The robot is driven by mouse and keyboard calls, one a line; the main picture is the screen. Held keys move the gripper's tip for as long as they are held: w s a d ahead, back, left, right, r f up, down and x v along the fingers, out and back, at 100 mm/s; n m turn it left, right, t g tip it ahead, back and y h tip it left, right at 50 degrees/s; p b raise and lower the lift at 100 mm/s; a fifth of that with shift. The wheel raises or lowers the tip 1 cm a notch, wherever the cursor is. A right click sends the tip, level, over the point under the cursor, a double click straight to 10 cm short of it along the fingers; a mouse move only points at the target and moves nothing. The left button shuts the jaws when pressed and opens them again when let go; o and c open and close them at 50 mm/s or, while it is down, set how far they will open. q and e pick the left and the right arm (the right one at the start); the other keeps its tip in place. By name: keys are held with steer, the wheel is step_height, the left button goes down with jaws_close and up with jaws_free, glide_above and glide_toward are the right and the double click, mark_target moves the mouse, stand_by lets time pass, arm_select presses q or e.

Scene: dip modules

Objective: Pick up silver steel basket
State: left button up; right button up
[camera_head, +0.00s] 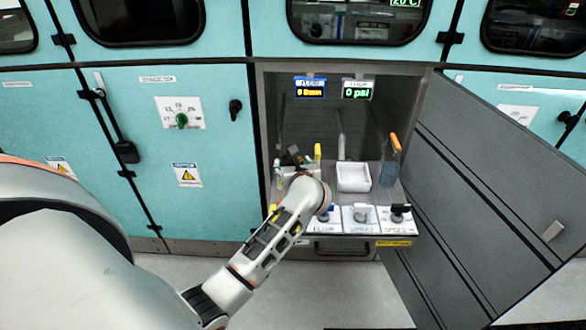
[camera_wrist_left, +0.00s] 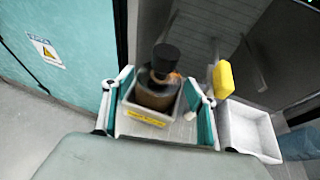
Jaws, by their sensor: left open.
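A small light grey square basket (camera_wrist_left: 150,112) with a yellow label on its front shows in the left wrist view. A dark bottle with a black cap (camera_wrist_left: 163,75) stands in it. My left gripper (camera_wrist_left: 158,84) is open, with one teal-padded finger on each side of the basket. I cannot tell whether the pads touch it. In the head view my left gripper (camera_head: 292,160) is over the left part of the cabinet shelf, and my wrist hides most of the basket there. My right gripper is not in view.
A pale rectangular tray (camera_head: 353,177) stands right of my gripper. A yellow-topped item (camera_head: 318,151) stands close behind my gripper. Control knobs (camera_head: 363,215) line the shelf front. The open grey door (camera_head: 490,170) bounds the right.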

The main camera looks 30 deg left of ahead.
mark_target(293, 162)
arm_select(q)
steer(key=shift+x, duration=1.55)
steer(key=shift+c, duration=0.3)
steer(key=c, duration=1)
steer(key=shift+r, duration=0.15)
